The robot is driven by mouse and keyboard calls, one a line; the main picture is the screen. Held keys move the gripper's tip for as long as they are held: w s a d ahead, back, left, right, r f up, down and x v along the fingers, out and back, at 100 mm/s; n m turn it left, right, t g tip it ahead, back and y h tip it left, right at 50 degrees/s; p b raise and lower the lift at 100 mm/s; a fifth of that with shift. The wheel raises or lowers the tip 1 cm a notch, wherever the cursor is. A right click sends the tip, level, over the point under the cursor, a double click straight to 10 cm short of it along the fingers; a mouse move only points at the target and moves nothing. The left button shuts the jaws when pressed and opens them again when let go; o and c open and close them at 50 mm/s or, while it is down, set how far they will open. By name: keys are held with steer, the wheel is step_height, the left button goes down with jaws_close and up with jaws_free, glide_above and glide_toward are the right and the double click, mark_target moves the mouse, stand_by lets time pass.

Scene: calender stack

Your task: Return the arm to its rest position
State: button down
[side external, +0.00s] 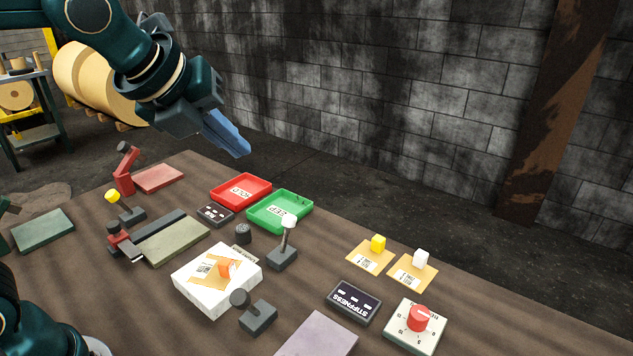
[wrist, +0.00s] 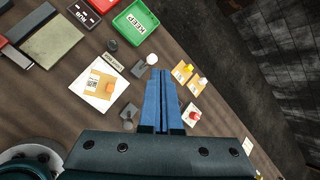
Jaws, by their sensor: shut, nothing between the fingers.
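My gripper (side external: 238,150) is raised in the air above the back of the brown table (side external: 195,312), with blue fingers shut and nothing between them. In the wrist view my gripper (wrist: 162,72) points out over the table, its two blue fingers lying side by side. In the side view it is well above the red tray (side external: 241,190) and the green tray (side external: 280,210), touching nothing. Part of my arm is cut off by the top left of the side view.
A white block (side external: 200,294) with an orange piece on a tan card, a lever with a white knob (side external: 288,224), a stiffness display (side external: 354,302) and a red dial (side external: 420,318) stand on the table. Yellow (side external: 378,243) and white cubes (side external: 420,258) sit on cards. The air around my gripper is clear.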

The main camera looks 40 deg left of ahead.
steer(key=s+f+n+g, duration=0.1)
steer(key=s+f+n, duration=0.3)
steer(key=n, duration=0.9)
steer(key=s+f+n+g+h, duration=0.1)
steer(key=s+f+n, duration=0.3)
steer(key=s+n, duration=0.6)
steer(key=n, duration=0.4)
